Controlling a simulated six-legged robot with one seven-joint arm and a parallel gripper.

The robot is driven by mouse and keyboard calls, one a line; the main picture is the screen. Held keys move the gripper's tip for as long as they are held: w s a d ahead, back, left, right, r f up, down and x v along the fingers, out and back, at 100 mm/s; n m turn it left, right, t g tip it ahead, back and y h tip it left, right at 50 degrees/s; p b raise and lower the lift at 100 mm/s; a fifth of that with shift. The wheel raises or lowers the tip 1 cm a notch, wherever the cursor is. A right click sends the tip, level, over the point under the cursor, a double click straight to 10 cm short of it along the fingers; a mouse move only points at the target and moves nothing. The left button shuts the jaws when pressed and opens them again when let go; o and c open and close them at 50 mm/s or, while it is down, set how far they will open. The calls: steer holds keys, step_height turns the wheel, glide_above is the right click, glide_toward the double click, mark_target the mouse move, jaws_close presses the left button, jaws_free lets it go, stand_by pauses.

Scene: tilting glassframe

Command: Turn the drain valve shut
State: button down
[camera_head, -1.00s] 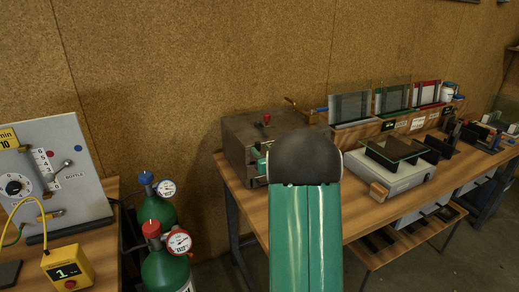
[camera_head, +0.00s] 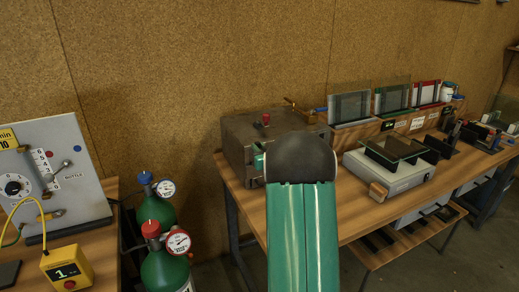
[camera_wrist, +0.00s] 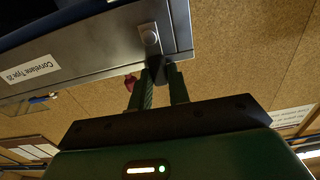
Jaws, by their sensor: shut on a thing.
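My gripper (camera_wrist: 163,88) shows in the wrist view with its two green fingers shut on a small dark handle (camera_wrist: 158,68), which looks like the drain valve. The handle sits at the edge of a grey metal box (camera_wrist: 95,58) with a round bolt head beside it. The fingers cover much of the handle, so its angle is hard to tell.
A red knob (camera_head: 265,119) stands on top of the box, with a brass fitting (camera_head: 305,112) behind. A grey instrument (camera_head: 390,175) sits close to the right of my arm. Green gas cylinders (camera_head: 165,270) stand at lower left, beside a panel (camera_head: 62,165) on another bench.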

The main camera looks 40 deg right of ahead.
steer(key=shift+d, duration=0.1)
steer(key=s+d+f+m, duration=0.1)
steer(key=d+f+m, duration=0.3)
steer(key=m, duration=1.3)
steer(key=shift+s+f+m, duration=0.2)
steer(key=shift+f+m, duration=0.1)
steer(key=shift+m, duration=0.1)
steer(key=c, duration=1.3)
jaws_free()
steer(key=v, duration=1.3)
steer(key=shift+s+a, duration=0.1)
steer(key=shift+s, duration=0.25)
